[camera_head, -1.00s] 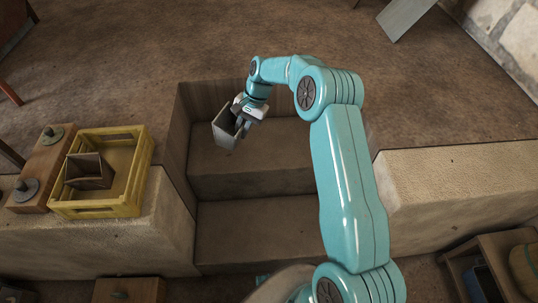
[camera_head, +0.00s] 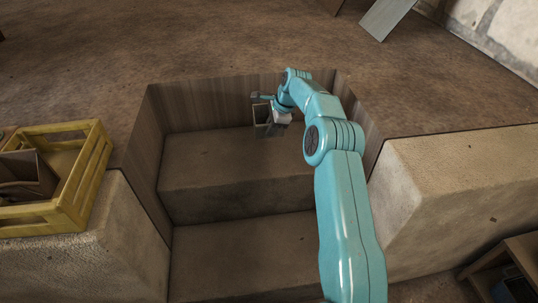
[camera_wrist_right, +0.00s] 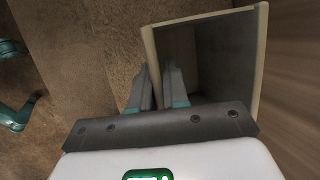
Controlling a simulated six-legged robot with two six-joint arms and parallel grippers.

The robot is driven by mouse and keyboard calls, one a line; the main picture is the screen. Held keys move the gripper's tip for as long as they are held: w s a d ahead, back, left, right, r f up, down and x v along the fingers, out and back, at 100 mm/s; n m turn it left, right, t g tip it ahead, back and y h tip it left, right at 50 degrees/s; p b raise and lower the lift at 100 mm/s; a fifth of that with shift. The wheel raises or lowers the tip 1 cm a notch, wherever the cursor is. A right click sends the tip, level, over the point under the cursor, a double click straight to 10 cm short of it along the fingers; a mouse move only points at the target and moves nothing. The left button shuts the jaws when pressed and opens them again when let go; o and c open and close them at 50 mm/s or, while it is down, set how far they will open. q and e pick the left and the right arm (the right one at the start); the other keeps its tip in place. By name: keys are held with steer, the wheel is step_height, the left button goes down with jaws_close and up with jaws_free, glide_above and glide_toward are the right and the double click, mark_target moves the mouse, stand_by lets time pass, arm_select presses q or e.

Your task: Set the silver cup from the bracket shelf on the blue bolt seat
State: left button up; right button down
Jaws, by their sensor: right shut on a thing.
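My right gripper (camera_head: 274,108) is out over the stepped pit, toward its back wall. It is shut on a grey open box (camera_head: 261,121) with a pale rim. In the right wrist view, the fingers (camera_wrist_right: 158,84) pinch one wall of this box (camera_wrist_right: 215,55), and the inside looks empty. I cannot make out a round silver cup, a bracket shelf or a blue bolt seat in these views. My left gripper is not in view.
A yellow crate (camera_head: 91,177) holding a brown box (camera_head: 25,175) stands on the left ledge. The pit has two stone steps (camera_head: 235,170) and wooden side walls. A pale ledge (camera_head: 460,185) lies to the right, with a wooden shelf unit (camera_head: 500,275) below it.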

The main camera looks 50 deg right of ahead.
step_height(320, 180, down, 10)
steer(key=b, duration=0.2)
steer(key=shift+r+b, duration=0.2)
steer(key=shift+b, duration=0.2)
steer(key=shift+r, duration=0.15)
steer(key=c, duration=1.5)
jaws_free()
steer(key=shift+f, duration=0.2)
steer(key=shift+c, duration=0.2)
steer(key=o, duration=0.4)
